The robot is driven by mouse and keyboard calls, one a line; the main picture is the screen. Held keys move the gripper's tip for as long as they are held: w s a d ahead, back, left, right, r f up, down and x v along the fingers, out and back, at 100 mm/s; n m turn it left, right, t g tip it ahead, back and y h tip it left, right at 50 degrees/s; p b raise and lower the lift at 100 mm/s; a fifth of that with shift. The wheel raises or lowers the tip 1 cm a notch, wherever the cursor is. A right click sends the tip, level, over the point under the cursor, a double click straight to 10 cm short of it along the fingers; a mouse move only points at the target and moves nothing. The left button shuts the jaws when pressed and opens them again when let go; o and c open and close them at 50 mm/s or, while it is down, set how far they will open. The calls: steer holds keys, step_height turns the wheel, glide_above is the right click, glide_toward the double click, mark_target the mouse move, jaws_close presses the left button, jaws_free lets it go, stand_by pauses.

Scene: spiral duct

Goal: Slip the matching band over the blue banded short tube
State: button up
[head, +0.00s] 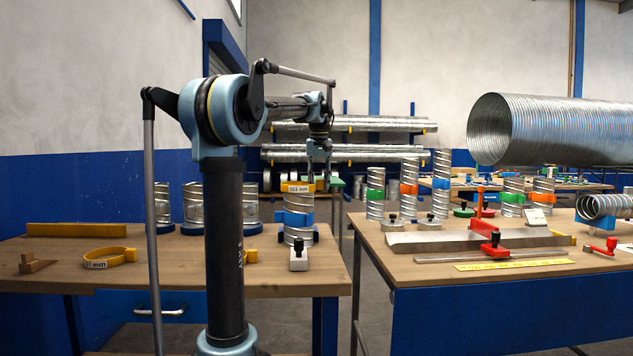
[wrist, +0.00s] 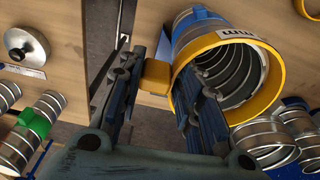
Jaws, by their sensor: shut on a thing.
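The blue banded short tube (head: 298,234) is a spiral metal tube standing upright near the right end of the left table, with a blue band (head: 298,217) around it. A yellow band (head: 297,187) with a millimetre label is at the tube's top. In the wrist view the yellow band (wrist: 272,53) rings the tube's mouth (wrist: 240,75). I cannot tell whether the rim is inside the band or just below it. My gripper (head: 319,168) is above the tube's right side. In the wrist view my gripper (wrist: 158,76) is shut on the band's yellow tab.
Another labelled yellow band (head: 112,258) lies on the left table (head: 180,284), with a wooden wedge (head: 37,264). A clamp block (head: 298,262) stands in front of the tube. More tubes stand behind my arm. A gap separates the right table (head: 420,274), which holds several banded tubes.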

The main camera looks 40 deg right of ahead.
steer(key=shift+f, duration=0.6)
steer(key=shift+c, duration=0.9)
steer(key=shift+f, duration=1.15)
jaws_close()
steer(key=o, duration=1.8)
jaws_free()
steer(key=shift+w, duration=0.1)
steer(key=r, duration=0.8)
steer(key=s+a+r, duration=0.1)
steer(key=r, duration=0.2)
steer(key=shift+r, duration=0.4)
steer(key=shift+s, duration=0.1)
